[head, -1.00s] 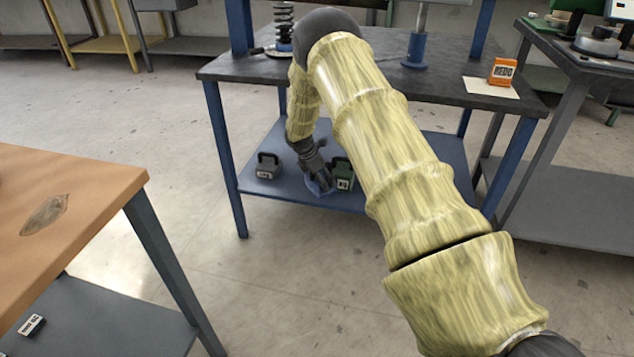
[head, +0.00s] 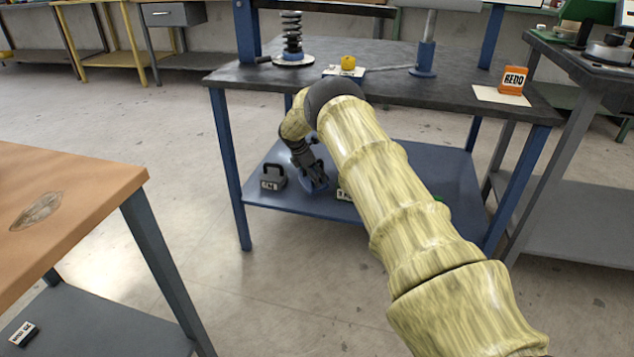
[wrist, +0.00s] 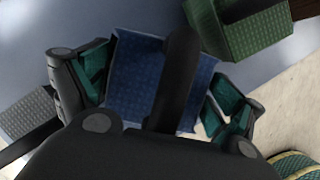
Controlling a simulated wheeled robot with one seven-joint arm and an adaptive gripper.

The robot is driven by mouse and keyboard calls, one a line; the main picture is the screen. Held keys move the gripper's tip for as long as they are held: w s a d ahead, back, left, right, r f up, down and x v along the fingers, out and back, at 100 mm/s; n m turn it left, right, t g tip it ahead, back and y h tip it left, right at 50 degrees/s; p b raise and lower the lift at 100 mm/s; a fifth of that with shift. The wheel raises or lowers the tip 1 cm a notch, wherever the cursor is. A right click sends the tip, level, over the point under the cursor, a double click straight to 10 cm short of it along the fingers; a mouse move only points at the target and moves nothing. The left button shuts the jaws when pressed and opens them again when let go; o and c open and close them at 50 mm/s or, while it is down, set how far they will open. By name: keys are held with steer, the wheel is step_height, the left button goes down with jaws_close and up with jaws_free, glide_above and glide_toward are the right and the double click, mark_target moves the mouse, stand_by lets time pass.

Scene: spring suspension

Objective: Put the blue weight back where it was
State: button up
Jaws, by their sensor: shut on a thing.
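The blue weight (wrist: 132,85) fills the middle of the wrist view, between the fingers of my gripper (wrist: 155,100), which is shut on it. A black bar, perhaps its handle, crosses in front of it. In the head view my gripper (head: 318,176) is low at the front of the blue lower shelf (head: 440,180), with a sliver of the blue weight (head: 314,188) under it. Whether the weight touches the shelf I cannot tell. A dark grey weight (head: 272,178) stands to its left. A green weight (wrist: 255,28) is close by on the other side, mostly hidden by my arm in the head view.
Above is the dark tabletop (head: 400,85) with a spring stand (head: 292,45), a yellow object (head: 347,62) and an orange REDO box (head: 513,80). A blue table leg (head: 231,170) stands left of the weights. A wooden table (head: 90,200) is at near left.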

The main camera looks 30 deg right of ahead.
steer(key=shift+w+d+r+b, duration=0.1)
steer(key=shift+w+b, duration=0.25)
steer(key=shift+w, duration=0.9)
steer(key=shift+w, duration=0.2)
step_height(320, 180, down, 4)
steer(key=shift+r+b, duration=0.2)
steer(key=shift+b, duration=0.9)
steer(key=shift+r, duration=0.1)
steer(key=o, duration=1.7)
steer(key=shift+s+f, duration=0.15)
steer(key=shift+f, duration=0.05)
steer(key=shift+o, duration=0.2)
